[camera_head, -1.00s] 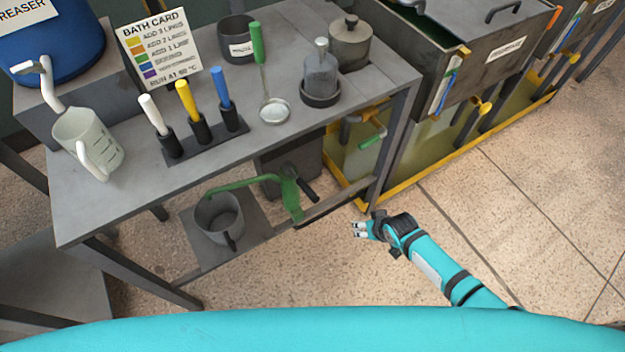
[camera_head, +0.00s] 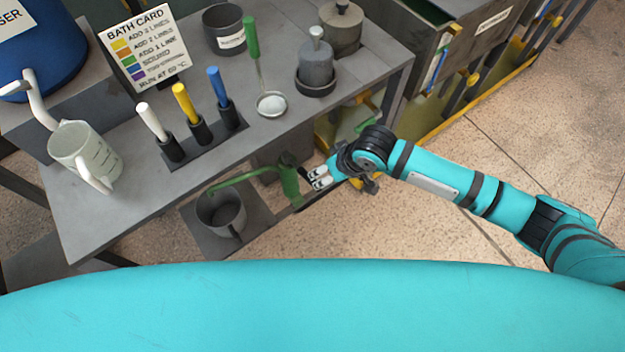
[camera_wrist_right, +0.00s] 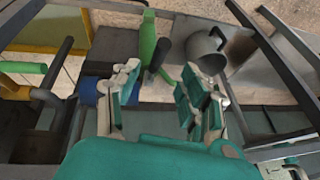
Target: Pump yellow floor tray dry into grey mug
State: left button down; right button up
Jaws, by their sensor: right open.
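The yellow floor tray (camera_head: 452,122) lies under the tanks at right, its yellow rim showing along the floor. The green hand pump (camera_head: 289,182) stands at the lower shelf, its spout arching left over the grey mug (camera_head: 222,214). The mug stands upright on the shelf; I cannot make out its contents. My right gripper (camera_head: 320,178) is open just right of the pump. In the right wrist view, the pump's dark handle (camera_wrist_right: 159,56) is ahead between the open fingers (camera_wrist_right: 162,92), apart from them, with the mug (camera_wrist_right: 206,52) beyond. My left gripper is out of view.
The grey table (camera_head: 110,215) above the shelf carries a white jug (camera_head: 86,152), colored handles in a rack (camera_head: 205,135), a ladle (camera_head: 271,103) and lidded pots. Grey tanks (camera_head: 480,50) stand at back right. Open floor (camera_head: 560,130) lies at right.

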aim_at(315, 181)
jog(key=x, duration=1)
jog(key=shift+b, duration=0.35)
grip_shut()
